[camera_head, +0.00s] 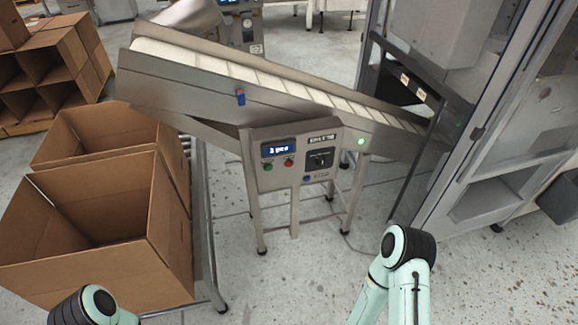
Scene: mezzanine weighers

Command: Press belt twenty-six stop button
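A grey control panel (301,176) is fixed to the side of an inclined belt conveyor (262,99), ahead of me. The panel has a small blue-lit display (281,149), with a green button (268,167) at lower left and a red button (289,162) to its right. A dark square with a switch (320,158) is further right, and a small blue button (307,179) is below. The panel's lettering is too small to read surely. Parts of both my arms show at the bottom edge, apart from the panel; neither gripper is in view.
Open cardboard boxes (125,255) stand on a roller frame left of the panel. A glass-sided metal cabinet (478,190) is on the right. A green lamp (361,141) glows on the conveyor side. Speckled floor (300,285) in front of the panel is clear.

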